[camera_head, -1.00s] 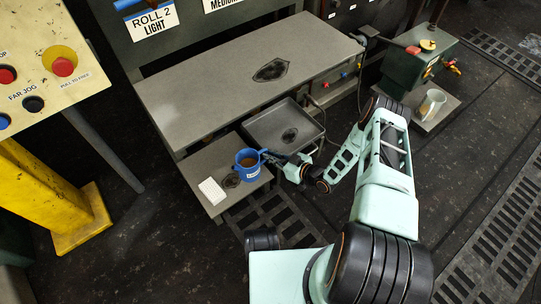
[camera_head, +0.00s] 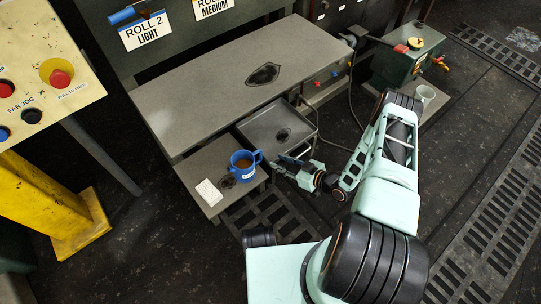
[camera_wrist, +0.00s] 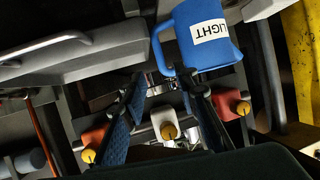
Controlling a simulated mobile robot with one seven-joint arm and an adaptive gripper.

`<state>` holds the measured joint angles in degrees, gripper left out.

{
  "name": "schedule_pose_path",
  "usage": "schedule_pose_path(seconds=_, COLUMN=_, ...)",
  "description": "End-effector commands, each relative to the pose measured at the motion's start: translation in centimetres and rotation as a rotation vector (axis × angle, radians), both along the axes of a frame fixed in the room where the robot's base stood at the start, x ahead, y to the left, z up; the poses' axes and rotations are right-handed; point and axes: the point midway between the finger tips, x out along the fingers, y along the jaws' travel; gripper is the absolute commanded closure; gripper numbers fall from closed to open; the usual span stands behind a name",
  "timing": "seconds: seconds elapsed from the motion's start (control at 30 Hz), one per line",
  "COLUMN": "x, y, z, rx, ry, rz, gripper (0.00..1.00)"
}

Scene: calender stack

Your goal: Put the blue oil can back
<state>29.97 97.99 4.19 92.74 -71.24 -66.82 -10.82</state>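The blue oil can (camera_head: 242,168) is a mug-shaped can with brown contents. It stands upright on the low grey shelf (camera_head: 200,166), its handle towards my gripper. In the wrist view the can (camera_wrist: 205,45) shows a white LIGHT label and its handle. My gripper (camera_head: 281,160) is just right of the can in the head view, with a small gap to the handle. In the wrist view its two dark fingers (camera_wrist: 165,78) are spread apart with nothing clamped between them, the handle lying just beyond the tips.
A grey tray (camera_head: 258,116) with a dark stain is behind my gripper. A larger grey bench (camera_head: 205,97) stands above.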

Motion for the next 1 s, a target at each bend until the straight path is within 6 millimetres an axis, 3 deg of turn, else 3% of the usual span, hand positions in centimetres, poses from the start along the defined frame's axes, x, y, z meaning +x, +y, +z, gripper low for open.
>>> schedule_pose_path(seconds=0.13, x=-1.5, y=-1.5, z=1.0, rx=-0.001, ry=0.000, rz=-0.001, gripper=0.72)
schedule_pose_path(seconds=0.33, x=-2.3, y=-2.2, z=1.3, rx=0.000, ry=0.000, rz=0.001, gripper=0.72)
schedule_pose_path(seconds=0.87, x=-2.2, y=-2.3, z=1.3, rx=-0.001, ry=0.000, rz=0.001, gripper=0.72)
schedule_pose_path(seconds=1.0, x=-1.4, y=-3.8, z=1.3, rx=-0.069, ry=0.013, rz=0.005, gripper=0.72)
